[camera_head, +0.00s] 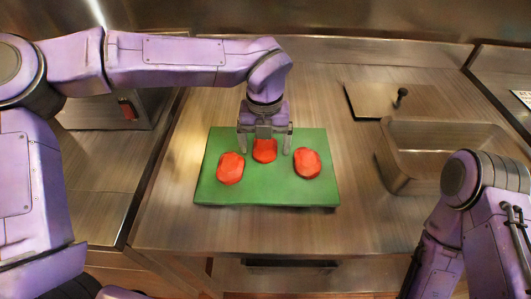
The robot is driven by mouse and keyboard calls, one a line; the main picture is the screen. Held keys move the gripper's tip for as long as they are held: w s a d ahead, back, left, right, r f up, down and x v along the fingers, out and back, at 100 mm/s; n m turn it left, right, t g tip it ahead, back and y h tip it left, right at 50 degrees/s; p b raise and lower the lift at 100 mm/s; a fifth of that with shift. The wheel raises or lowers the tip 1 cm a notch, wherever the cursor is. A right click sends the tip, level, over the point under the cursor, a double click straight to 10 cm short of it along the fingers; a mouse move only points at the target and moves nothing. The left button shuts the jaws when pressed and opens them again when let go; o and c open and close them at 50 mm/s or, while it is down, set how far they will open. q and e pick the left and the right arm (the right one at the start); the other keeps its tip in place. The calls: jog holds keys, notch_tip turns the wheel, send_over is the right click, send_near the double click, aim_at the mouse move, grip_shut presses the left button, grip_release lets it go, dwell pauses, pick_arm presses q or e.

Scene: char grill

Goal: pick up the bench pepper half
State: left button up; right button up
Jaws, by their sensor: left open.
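Three red pepper halves lie on a green cutting board (265,193) in the middle of the bench: a left one (230,169), a middle one (265,152) and a right one (307,163). My left gripper (264,148) points down over the board. Its two fingers are apart, one on each side of the middle pepper half. I cannot tell whether they touch it. The top of the middle half is partly hidden by the gripper. My right arm shows at the lower right, but its gripper is out of view.
A metal sink basin (432,140) is at the right, with a flat metal lid (375,101) with a dark knob behind it. A metal unit with a red switch (127,109) stands at the left. The bench (200,232) in front of the board is clear.

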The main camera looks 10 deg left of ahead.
pick_arm(q)
jog(key=shift+r, duration=0.1)
jog(key=c, duration=1.2)
jog(key=shift+o, duration=0.2)
jog(key=shift+r, duration=0.1)
